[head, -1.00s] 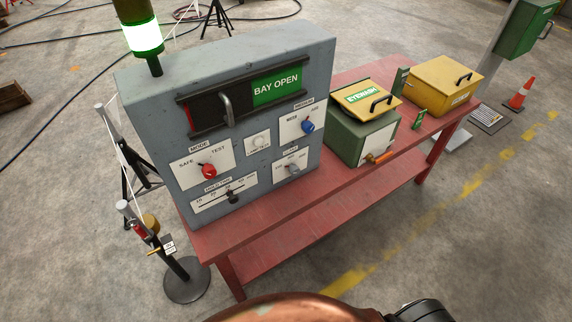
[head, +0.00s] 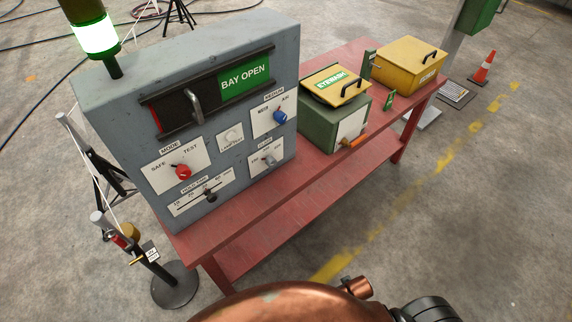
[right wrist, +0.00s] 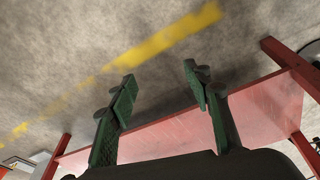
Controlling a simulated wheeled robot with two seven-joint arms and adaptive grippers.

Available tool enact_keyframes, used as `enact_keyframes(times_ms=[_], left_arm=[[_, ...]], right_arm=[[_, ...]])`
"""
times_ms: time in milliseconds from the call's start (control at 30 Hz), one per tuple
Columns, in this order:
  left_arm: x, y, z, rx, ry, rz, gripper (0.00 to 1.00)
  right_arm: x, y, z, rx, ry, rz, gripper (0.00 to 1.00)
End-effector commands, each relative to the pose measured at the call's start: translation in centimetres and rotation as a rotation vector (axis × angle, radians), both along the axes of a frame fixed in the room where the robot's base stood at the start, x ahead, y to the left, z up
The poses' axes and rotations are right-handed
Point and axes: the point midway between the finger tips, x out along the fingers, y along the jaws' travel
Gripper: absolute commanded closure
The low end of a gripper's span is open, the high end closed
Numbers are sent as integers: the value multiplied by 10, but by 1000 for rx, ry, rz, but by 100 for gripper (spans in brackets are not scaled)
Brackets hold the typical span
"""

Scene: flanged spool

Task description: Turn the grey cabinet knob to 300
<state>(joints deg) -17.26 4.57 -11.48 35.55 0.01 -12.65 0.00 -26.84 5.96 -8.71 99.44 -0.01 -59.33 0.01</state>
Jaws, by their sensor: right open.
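The grey cabinet (head: 120,110) stands upright on the red table in the head view. A small grey knob (head: 269,160) sits on a white plate at the lower right of its front. The plate's scale print is too small to read. My right gripper (right wrist: 160,80) is open and empty in the right wrist view, over the floor and the red table's lower part. The cabinet and knob are not in that view. My left gripper is not in view.
The front also carries a red knob (head: 183,172), a blue knob (head: 280,117), a slider (head: 211,195) and a door handle (head: 195,106). A green box (head: 325,127) and yellow box (head: 410,65) share the red table (head: 270,205). A post (head: 175,285) stands at left.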

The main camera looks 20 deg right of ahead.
Motion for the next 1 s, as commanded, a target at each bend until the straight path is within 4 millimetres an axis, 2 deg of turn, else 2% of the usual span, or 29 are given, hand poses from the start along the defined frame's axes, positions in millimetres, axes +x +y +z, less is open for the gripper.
enact_keyframes(times_ms=[33,100,367,533,700,833,1000], left_arm=[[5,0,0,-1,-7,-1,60],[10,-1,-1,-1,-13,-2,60],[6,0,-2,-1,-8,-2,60],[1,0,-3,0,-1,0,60],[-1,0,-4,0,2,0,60],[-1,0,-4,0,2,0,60],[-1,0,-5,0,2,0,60]], right_arm=[[6,-1,23,-1,-13,-5,55],[11,-3,48,-4,-22,-9,55],[23,-10,125,-29,-66,-4,55],[40,-23,177,-92,-135,40,55],[84,-49,225,-265,-266,178,55],[125,-67,252,-431,-360,311,55],[177,-81,286,-662,-460,499,55]])
